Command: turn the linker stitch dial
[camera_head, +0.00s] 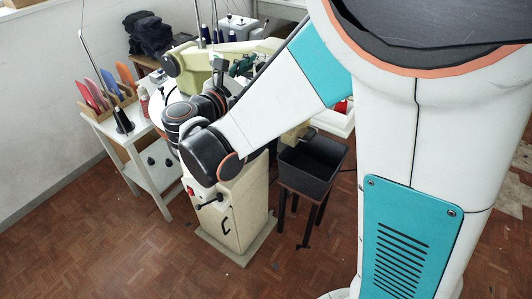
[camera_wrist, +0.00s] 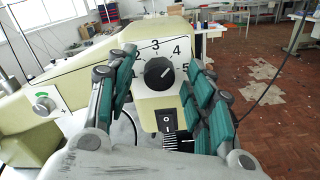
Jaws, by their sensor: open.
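The linker stitch dial (camera_wrist: 159,74) is a round black knob on a white face with a printed number scale, with 3, 4 and 5 readable. In the wrist view it sits in the middle, between and beyond the fingers of my gripper (camera_wrist: 160,88). In the head view my arm hides the dial, and the pale green machine (camera_head: 195,68) shows behind the arm.
A smaller knob (camera_wrist: 44,104) is at the left on the machine body. A black bin (camera_head: 312,165) on a stand is right of the machine's cabinet. A white side table (camera_head: 150,165) stands left. Open floor lies in front.

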